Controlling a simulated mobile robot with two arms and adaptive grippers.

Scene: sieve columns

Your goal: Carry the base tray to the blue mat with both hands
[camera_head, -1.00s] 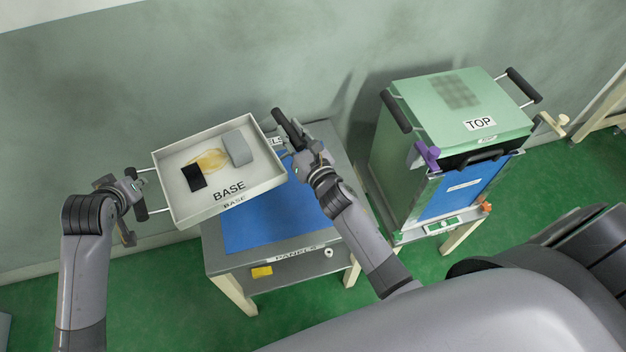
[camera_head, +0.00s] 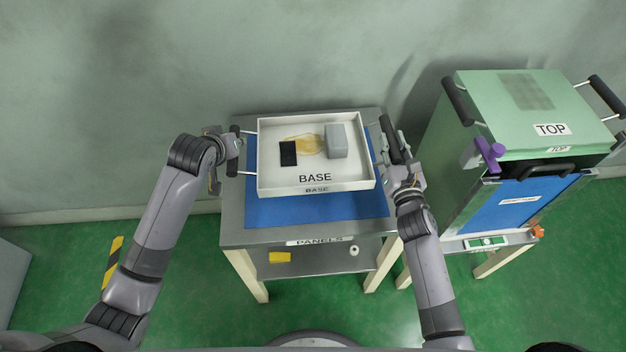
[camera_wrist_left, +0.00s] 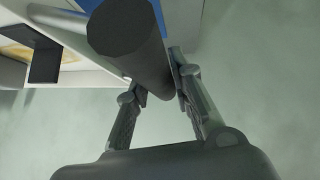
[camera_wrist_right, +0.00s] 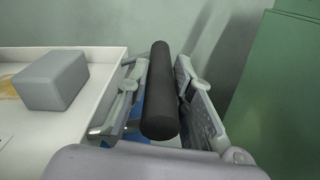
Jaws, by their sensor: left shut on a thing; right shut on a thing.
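The white base tray (camera_head: 290,180), labelled BASE, is over the blue mat (camera_head: 300,211) on the grey table. It looks level; whether it touches the mat I cannot tell. In it are a black block (camera_head: 288,154), a grey block (camera_head: 337,141) and a yellowish stain (camera_head: 308,144). My left gripper (camera_head: 232,152) is shut on the tray's left handle, whose dark bar (camera_wrist_left: 130,40) shows in the left wrist view. My right gripper (camera_head: 395,160) is shut on the right handle, whose black bar (camera_wrist_right: 161,95) shows in the right wrist view. The tray hides much of the mat.
A green cabinet (camera_head: 440,165) with a TOP label and black handles stands close to the right of my right gripper. A purple clamp (camera_head: 490,153) sticks out from it. The table (camera_head: 233,225) has a PANELS label at its front. The wall is behind.

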